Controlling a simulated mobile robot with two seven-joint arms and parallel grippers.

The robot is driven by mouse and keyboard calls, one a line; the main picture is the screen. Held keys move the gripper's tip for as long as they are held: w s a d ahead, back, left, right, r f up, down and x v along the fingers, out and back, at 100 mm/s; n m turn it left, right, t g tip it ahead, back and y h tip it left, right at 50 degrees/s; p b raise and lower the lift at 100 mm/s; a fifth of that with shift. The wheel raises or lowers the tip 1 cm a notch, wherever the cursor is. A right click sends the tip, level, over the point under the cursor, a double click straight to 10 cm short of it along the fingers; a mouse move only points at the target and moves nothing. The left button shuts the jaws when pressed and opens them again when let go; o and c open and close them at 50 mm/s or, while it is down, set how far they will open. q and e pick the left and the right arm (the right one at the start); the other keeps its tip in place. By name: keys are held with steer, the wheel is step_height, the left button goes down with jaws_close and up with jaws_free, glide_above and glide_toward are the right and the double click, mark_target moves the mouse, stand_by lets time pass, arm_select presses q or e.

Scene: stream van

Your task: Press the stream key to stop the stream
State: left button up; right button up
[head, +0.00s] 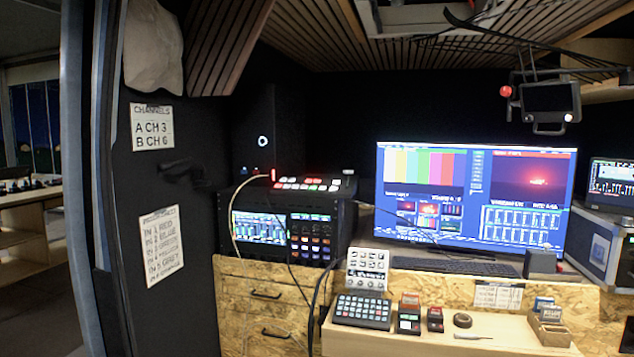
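A dark key panel (362,312) with rows of small keys lies on the wooden desk, left of its middle. A pale panel (367,268) with round and square controls stands tilted just behind it. A switcher (308,184) with red and white lit buttons sits on top of the equipment rack. The key labels are too small to read, so I cannot tell which one is the stream key. A large monitor (470,200) shows colour bars, a red picture, small tiles and a blue panel. Neither of my grippers is in view.
Small red-and-black devices (409,314), a tape roll (462,320) and a wooden card holder (549,325) stand on the desk (430,344). A keyboard (455,264) lies below the monitor. Cables hang before the rack (285,235). A dark door (165,240) with paper signs fills the left.

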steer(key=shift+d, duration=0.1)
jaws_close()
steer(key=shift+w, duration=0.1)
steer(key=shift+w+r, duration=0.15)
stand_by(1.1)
